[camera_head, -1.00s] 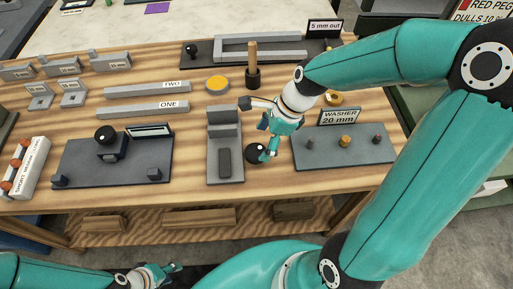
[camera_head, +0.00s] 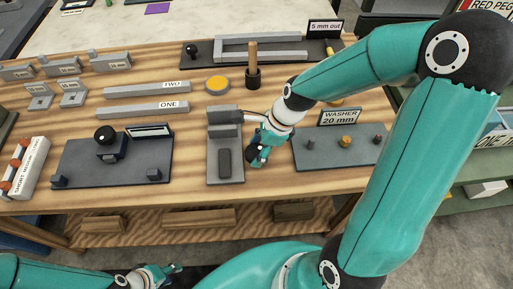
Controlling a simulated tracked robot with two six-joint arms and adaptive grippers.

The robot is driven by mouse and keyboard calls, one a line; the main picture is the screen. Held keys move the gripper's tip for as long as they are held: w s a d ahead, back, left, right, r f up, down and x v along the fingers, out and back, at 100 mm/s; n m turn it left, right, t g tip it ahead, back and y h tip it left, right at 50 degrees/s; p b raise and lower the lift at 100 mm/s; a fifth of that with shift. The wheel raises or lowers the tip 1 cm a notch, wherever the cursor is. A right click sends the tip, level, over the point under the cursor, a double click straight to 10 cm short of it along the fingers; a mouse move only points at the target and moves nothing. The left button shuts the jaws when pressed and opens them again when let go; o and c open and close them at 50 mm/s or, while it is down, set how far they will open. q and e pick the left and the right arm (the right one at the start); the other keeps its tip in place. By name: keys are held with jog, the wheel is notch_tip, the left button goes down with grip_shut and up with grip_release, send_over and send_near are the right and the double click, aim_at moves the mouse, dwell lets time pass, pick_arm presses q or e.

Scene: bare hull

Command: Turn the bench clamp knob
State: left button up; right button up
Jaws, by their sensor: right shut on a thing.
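My left gripper (camera_head: 165,272) hangs low at the bottom edge, apart from the bench. Its fingers are too small to tell open from shut.
Right of the clamp is a grey washer board (camera_head: 318,158) with pegs and a sign. Left is a dark plate (camera_head: 80,165) with a black-knobbed block. Behind are grey bars (camera_head: 145,109), a yellow disc (camera_head: 217,84) and an upright wooden handle (camera_head: 252,62) in a dark holder.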

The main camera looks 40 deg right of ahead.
jog(key=shift+c, duration=0.4)
jog(key=shift+w+n, duration=0.1)
jog(key=shift+n, duration=0.3)
